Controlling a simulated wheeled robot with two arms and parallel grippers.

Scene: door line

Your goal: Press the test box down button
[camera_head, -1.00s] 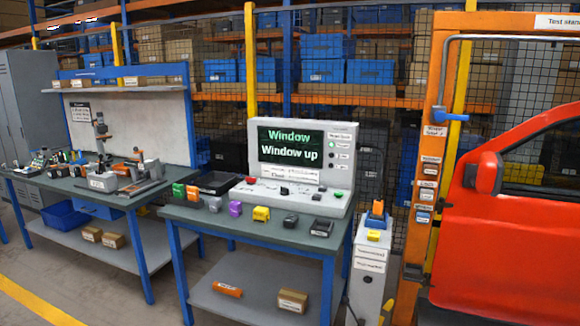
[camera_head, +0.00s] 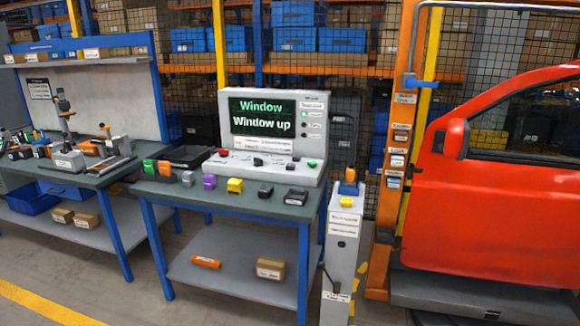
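The test box (camera_head: 226,143) is a light grey console at the back of the middle table. Its dark screen (camera_head: 262,117) reads "Window" and "Window up" in green and white. Its sloped front panel has a red button (camera_head: 223,152) at the left, a green button (camera_head: 311,163) at the right, and small dark controls between them, including a black one (camera_head: 258,161). The labels are too small to read, so I cannot tell which is the down button. Neither of my grippers shows in the view.
The middle table (camera_head: 225,207) holds several small coloured connectors along its front and a black tray (camera_head: 188,156). A grey pedestal (camera_head: 342,255) stands to its right, beside an orange post (camera_head: 399,150) and a red door (camera_head: 500,200). Floor shows in front of the tables.

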